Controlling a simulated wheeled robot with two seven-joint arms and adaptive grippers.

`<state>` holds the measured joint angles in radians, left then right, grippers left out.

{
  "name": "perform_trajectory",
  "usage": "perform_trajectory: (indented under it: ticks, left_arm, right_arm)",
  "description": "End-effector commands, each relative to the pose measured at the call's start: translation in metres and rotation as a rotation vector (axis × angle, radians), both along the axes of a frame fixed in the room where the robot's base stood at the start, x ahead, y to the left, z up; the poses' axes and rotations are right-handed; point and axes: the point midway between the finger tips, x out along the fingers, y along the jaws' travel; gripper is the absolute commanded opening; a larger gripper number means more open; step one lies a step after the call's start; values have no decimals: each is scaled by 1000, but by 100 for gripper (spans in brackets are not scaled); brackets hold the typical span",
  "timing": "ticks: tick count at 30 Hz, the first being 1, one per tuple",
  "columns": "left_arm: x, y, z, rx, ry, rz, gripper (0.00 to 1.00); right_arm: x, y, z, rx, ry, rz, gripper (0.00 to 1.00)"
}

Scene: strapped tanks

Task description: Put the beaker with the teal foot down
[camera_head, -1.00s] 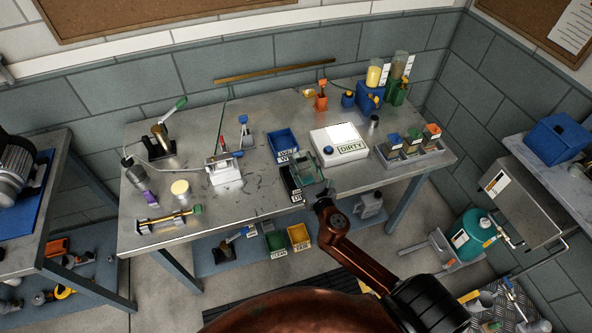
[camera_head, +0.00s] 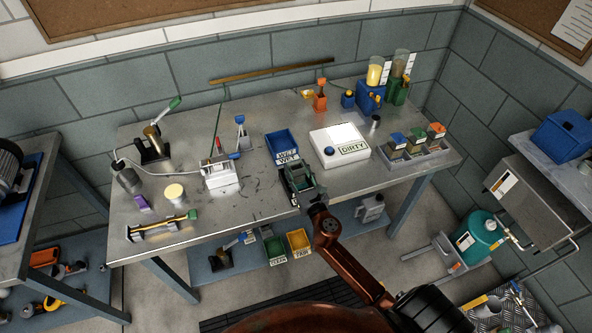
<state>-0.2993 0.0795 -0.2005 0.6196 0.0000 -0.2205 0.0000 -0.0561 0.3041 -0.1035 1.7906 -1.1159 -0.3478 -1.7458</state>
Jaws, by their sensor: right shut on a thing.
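My right gripper (camera_head: 308,195) is over the front edge of the middle workbench, its arm coming up from the bottom right. It is shut on a small greenish, see-through vessel (camera_head: 301,178), which looks like the beaker with the teal foot. The fingers hide much of it, and its foot is hard to make out. My left gripper is not in view.
A blue bin (camera_head: 281,143) is just behind the beaker. A white box marked DIRTY (camera_head: 336,137) is to its right, and a grey rack with several colored-topped items (camera_head: 414,150) farther right. Left of the dark bin, the bench top (camera_head: 258,196) is bare.

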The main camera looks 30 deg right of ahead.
Motion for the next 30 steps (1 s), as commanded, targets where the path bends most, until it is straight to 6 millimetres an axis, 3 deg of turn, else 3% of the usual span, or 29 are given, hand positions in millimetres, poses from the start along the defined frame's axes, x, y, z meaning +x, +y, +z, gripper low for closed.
perform_trajectory:
  ticks: [4, 5, 11, 22, 30]
  left_arm:
    - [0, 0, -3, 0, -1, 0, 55]
    - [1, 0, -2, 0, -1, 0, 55]
    - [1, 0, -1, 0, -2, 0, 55]
    - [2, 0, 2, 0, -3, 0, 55]
    - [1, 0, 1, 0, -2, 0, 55]
  right_arm:
    - [0, 0, -2, -1, -1, 1, 3]
    - [0, 0, -2, -1, 0, 0, 39]
    - [0, 0, -2, -1, 0, 0, 53]
    - [0, 0, 3, 0, -1, 0, 55]
    - [-46, 9, -1, 0, 2, 0, 55]
